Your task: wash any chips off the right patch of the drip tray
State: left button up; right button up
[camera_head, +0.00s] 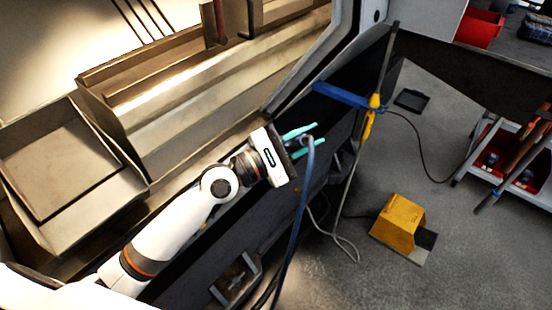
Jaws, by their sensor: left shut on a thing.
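My left gripper (304,141) reaches in from the lower left, with its teal fingers shut on the grey end of a blue hose (303,198). The hose hangs down from the fingers toward the floor. The gripper is at the front edge of the machine, in front of its dark panel. A shallow metal tray (62,150) with raised walls lies at the left; I cannot tell whether it is the drip tray. A long metal trough (190,105) runs beside it. I can make out no chips on either. My right gripper is not in view.
A blue bar (345,96) and a yellow handle (370,118) with a hanging cable are on the machine's edge, right of the gripper. A yellow pedal box (399,222) stands on the floor. A tool cart (510,165) is at the far right.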

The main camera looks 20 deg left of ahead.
pick_arm(q)
jog(key=w, duration=0.1)
jog(key=w+d, duration=0.1)
jog(key=w, duration=0.1)
jog(key=shift+w+d, duration=0.1)
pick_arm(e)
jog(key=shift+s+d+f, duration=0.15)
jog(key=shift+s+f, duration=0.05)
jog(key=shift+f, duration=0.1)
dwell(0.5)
pick_arm(q)
jog(key=o, duration=0.4)
jog(key=shift+c, duration=0.9)
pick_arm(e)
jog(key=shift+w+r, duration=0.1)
